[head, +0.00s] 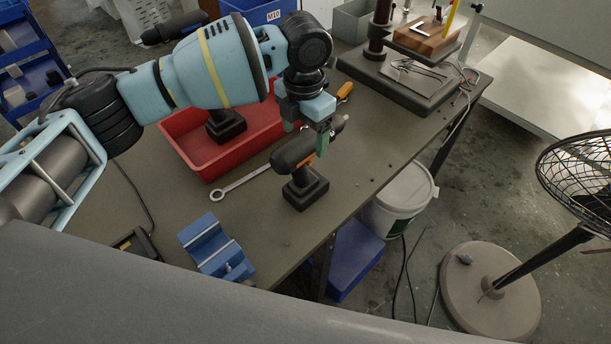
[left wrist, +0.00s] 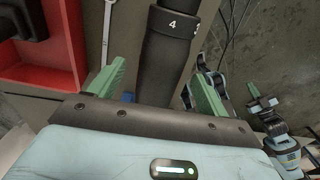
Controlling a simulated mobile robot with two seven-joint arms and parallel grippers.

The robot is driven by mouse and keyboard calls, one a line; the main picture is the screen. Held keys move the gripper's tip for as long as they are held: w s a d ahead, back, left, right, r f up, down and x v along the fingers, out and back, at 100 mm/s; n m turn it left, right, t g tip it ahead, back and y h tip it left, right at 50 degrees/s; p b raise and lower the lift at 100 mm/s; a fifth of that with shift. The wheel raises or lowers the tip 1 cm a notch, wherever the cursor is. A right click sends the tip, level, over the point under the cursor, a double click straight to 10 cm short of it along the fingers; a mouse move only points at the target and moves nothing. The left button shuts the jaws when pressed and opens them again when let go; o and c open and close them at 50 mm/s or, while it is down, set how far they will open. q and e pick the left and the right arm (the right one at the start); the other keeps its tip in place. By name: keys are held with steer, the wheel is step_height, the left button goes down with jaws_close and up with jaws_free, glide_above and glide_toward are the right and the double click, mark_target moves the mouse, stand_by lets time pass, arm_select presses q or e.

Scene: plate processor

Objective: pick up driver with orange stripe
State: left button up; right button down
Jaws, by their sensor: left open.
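The driver with the orange stripe (head: 305,161) is a black power driver standing on its battery base near the table's front edge. Its chuck points to the upper right in the head view. My left gripper (head: 308,132) is over the driver's body, with its green fingers on either side. In the left wrist view, the dark driver body (left wrist: 165,60), marked 4, lies between the open green fingers (left wrist: 158,82). Gaps show on both sides of it there. The orange stripe is hidden in the wrist view.
A red bin (head: 190,160) behind holds another black driver (head: 226,125). A wrench (head: 240,184) lies beside the bin. A blue vise (head: 215,247) stands at front left. An orange-handled tool (head: 345,91) lies behind. A white bucket (head: 402,200) stands below the table edge.

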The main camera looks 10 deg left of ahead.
arm_select(q)
steer(key=shift+f+p, duration=0.3)
steer(key=shift+f, duration=2.4)
jaws_close()
steer(key=shift+w+r, duration=0.1)
steer(key=shift+r, duration=0.05)
